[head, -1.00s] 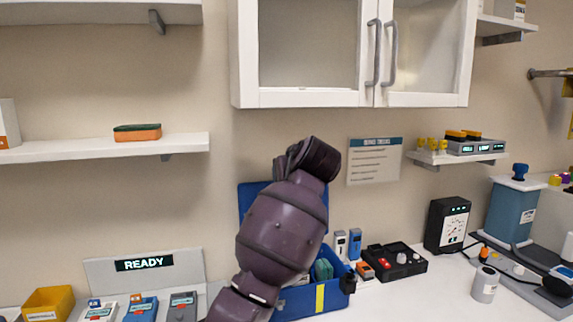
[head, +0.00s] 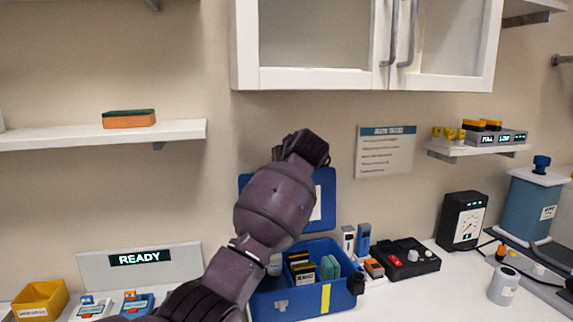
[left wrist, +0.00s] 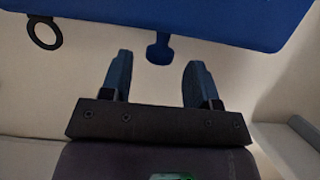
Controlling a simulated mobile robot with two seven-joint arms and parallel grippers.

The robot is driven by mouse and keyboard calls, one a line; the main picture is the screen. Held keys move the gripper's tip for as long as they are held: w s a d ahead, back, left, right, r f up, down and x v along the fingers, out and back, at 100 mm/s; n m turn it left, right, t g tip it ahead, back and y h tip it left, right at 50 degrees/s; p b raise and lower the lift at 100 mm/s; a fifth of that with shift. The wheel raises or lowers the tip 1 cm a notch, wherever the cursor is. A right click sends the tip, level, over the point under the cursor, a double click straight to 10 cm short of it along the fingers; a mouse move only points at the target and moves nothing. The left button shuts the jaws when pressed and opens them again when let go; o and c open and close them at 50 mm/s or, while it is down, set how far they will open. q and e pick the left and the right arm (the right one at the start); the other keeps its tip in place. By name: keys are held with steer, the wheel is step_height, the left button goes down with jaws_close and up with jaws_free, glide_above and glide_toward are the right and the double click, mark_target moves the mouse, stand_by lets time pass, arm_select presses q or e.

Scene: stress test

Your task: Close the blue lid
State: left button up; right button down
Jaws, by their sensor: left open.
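A blue box (head: 290,306) with a yellow stripe stands on the counter, with several small dark and green items inside. Its blue lid (head: 326,190) stands open and upright behind it, partly hidden by my left arm. In the left wrist view the blue lid (left wrist: 190,15) crosses the top, with a small blue tab (left wrist: 158,48) hanging from its edge. My left gripper (left wrist: 158,80) is open and empty, its fingertips a little below the lid edge on both sides of the tab. In the head view the fingers are hidden behind the arm. My right gripper is not in view.
A wall cabinet (head: 365,78) hangs above the box. A black control box (head: 403,262) and small upright devices (head: 362,240) stand close to the box's right. A READY display (head: 141,259) and a yellow bin (head: 40,300) are at left.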

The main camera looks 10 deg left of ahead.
arm_select(q)
steer(key=shift+x, duration=0.9)
jaws_close()
